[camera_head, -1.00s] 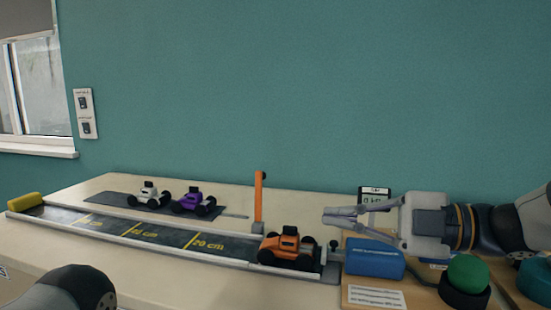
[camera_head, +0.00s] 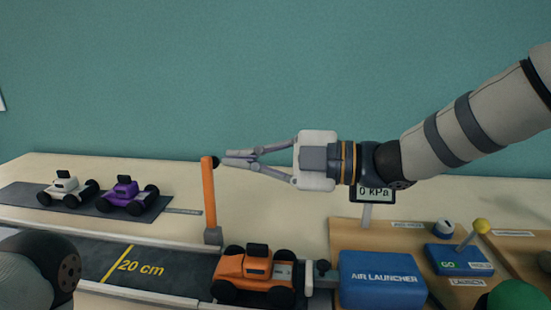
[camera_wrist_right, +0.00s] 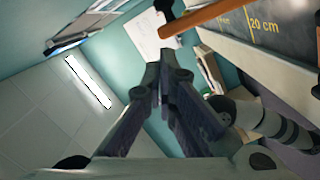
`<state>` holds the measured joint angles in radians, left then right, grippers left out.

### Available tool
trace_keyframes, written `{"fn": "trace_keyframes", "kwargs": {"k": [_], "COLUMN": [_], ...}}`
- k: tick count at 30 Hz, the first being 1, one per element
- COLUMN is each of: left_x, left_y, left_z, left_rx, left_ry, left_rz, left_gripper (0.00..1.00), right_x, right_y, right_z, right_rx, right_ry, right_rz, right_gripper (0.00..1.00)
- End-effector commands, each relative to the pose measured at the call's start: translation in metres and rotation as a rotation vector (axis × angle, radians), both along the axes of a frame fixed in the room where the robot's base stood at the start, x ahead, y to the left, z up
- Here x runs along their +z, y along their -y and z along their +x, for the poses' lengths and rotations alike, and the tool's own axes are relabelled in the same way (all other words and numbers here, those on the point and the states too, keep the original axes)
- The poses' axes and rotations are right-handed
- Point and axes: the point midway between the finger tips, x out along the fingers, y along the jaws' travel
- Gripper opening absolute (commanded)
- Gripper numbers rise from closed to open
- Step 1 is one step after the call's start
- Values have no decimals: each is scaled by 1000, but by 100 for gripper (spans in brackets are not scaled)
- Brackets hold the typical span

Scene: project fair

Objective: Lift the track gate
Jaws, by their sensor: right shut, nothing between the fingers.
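The track gate is an orange bar (camera_head: 209,193) that stands upright on a small grey base at the far side of the track (camera_head: 90,260), with a dark knob at its top. It also shows in the right wrist view as an orange bar (camera_wrist_right: 195,20) at the top. My right gripper (camera_head: 226,159) is shut and empty, its fingertips close to the top of the bar from the right; I cannot tell whether they touch. The orange car (camera_head: 255,270) sits on the track just right of the gate. My left gripper is out of view.
The blue air launcher (camera_head: 382,280) is right of the orange car, with a pressure display (camera_head: 372,193) behind it. A white car (camera_head: 67,187) and purple car (camera_head: 126,195) sit on a dark mat behind the track.

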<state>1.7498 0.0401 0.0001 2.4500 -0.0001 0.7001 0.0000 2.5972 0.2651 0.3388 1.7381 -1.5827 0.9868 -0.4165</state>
Motion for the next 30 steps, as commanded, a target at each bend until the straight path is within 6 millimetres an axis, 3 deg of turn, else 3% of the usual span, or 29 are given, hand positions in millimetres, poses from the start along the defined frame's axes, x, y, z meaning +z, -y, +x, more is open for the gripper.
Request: {"fn": "trace_keyframes", "kwargs": {"k": [1, 9, 21, 30], "left_x": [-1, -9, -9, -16], "left_y": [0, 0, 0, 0], "left_z": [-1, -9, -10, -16], "left_rx": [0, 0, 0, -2], "left_ry": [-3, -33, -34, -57], "left_rz": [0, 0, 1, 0], "left_gripper": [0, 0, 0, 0], "right_x": [-2, -17, -16, -22], "right_y": [-10, -26, -28, -30], "right_z": [2, 31, 34, 51], "right_rx": [3, 0, 0, 0], "right_ry": [-1, -3, 1, -2], "right_rz": [0, 1, 0, 0], "right_gripper": [0, 0, 0, 0]}}
